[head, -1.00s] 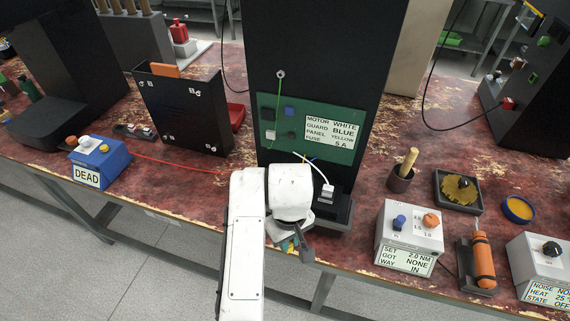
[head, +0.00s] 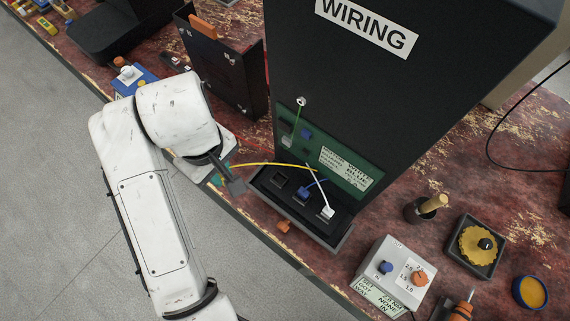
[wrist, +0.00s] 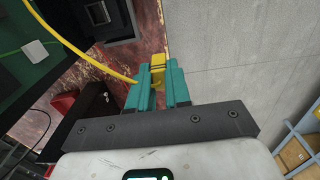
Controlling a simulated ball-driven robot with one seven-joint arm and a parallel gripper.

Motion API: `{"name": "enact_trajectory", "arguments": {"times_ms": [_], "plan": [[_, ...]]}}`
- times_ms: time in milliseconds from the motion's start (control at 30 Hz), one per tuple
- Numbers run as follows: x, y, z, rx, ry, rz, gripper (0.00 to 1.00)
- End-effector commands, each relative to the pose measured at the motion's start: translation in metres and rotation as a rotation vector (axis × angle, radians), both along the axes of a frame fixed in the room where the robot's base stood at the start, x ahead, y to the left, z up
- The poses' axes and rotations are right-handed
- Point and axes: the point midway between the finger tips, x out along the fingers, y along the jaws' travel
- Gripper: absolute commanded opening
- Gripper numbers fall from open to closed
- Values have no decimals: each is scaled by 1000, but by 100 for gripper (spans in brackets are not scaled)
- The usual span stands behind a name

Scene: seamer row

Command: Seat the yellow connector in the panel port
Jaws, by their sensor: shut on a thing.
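My gripper (wrist: 158,92) is shut on the yellow connector (wrist: 157,70), which sits between its teal fingers in the wrist view. In the head view my gripper (head: 223,172) is left of the black port tray (head: 340,238), near the bench's front edge; the connector is not clear there. A yellow cable (head: 262,164) runs from my gripper to the cabinet. The tray's leftmost port (head: 281,181) looks empty; a dark square port also shows in the wrist view (wrist: 97,13). A blue plug (head: 303,193) is in the middle port and a white plug (head: 327,213) in the right one.
The tall black WIRING cabinet (head: 390,90) with a green panel (head: 330,160) stands behind the tray. A small orange object (head: 283,227) lies in front of the tray. A grey box with knobs (head: 395,275) stands to the right. Floor lies beyond the bench edge.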

Motion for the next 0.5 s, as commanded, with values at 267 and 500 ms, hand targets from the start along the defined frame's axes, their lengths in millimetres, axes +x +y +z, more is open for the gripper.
{"name": "enact_trajectory", "arguments": {"times_ms": [267,500], "plan": [[25,-60,-25,-2,1,-7,0],[39,-93,-64,-1,2,-4,0]]}}
